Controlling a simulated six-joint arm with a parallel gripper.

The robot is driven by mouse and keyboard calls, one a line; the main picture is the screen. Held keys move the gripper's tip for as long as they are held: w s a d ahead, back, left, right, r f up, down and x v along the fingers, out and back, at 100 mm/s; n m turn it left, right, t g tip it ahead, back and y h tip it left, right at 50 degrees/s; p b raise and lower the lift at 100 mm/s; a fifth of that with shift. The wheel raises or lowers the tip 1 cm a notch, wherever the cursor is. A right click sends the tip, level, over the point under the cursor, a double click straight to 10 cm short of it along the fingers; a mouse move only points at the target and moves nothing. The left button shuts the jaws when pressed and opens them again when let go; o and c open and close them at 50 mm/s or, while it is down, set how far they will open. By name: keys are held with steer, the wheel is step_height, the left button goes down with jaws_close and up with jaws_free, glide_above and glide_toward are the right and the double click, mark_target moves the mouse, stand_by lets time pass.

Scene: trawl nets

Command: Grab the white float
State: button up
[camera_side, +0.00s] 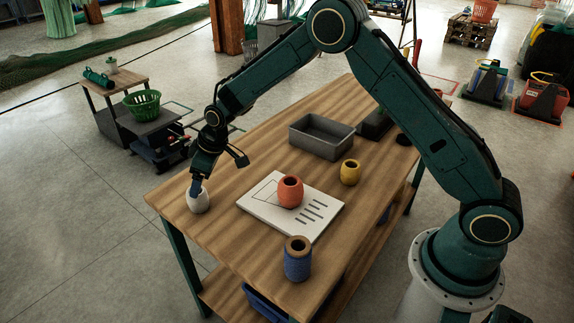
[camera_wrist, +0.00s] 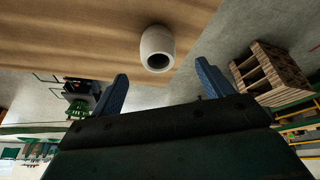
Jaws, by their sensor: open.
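The white float (camera_side: 198,201) stands upright near the left end of the wooden table in the side view. In the wrist view the white float (camera_wrist: 157,48) shows its dark top hole and lies ahead of the gap between the fingers. My gripper (camera_side: 195,186) is right at the float's top in the side view, and its finger overlaps the float's upper edge there. In the wrist view my gripper (camera_wrist: 160,85) has its two blue fingers spread wide with nothing between them. I cannot tell whether a finger touches the float.
An orange float (camera_side: 290,191) sits on a white printed board (camera_side: 262,203). A yellow float (camera_side: 350,172), a blue twine spool (camera_side: 298,262) and a grey tray (camera_side: 320,138) also stand on the wooden table (camera_side: 230,240). The table's left edge is close to the white float.

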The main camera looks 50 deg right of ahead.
mark_target(202, 192)
steer(key=shift+x, duration=1.7)
steer(key=shift+f, duration=0.15)
steer(key=shift+x, duration=2.45)
steer(key=shift+w+d, duration=0.1)
steer(key=c, duration=1.1)
